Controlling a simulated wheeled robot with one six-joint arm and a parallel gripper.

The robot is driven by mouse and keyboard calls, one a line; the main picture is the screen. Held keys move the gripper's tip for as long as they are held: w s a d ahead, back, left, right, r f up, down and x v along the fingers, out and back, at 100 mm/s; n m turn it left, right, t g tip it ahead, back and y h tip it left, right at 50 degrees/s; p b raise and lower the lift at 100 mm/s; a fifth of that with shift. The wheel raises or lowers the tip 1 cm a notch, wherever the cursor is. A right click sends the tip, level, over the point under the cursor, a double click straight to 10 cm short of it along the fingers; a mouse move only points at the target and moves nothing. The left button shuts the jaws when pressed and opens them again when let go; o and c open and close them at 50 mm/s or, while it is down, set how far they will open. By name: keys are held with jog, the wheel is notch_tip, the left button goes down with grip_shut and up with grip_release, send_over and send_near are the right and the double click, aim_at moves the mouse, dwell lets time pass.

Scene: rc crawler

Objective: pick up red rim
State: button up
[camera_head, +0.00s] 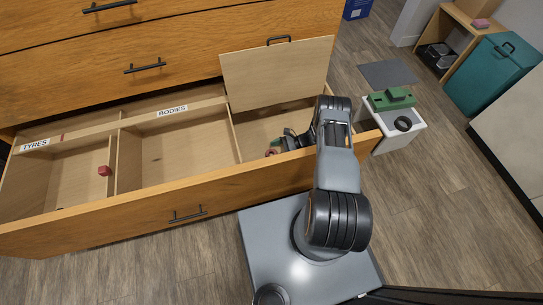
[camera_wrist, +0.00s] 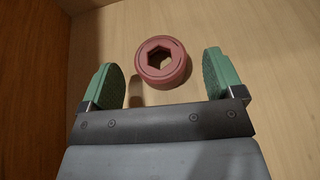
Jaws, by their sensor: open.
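The red rim (camera_wrist: 177,74) is a thick ring with a hexagonal hole. In the wrist view it sits on a pale wooden surface, beyond and between the fingertips. My gripper (camera_wrist: 159,62) is open, with a green-padded finger on each side of the rim and a gap to both. In the head view my gripper (camera_head: 284,146) reaches down into the right compartment of the open drawer. A bit of the red rim (camera_head: 270,153) shows beside it there, mostly hidden.
The open drawer (camera_head: 187,207) has dividers and labels TYRES and BODIES. Another red piece (camera_head: 105,171) lies in its left part. A wooden lid (camera_head: 277,75) stands raised behind the right compartment. A white stand (camera_head: 399,137) at right holds a green block (camera_head: 391,99) and a black ring (camera_head: 403,124).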

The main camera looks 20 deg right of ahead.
jog(key=shift+a+f, duration=0.25)
jog(key=shift+a, duration=0.35)
jog(key=c, duration=1)
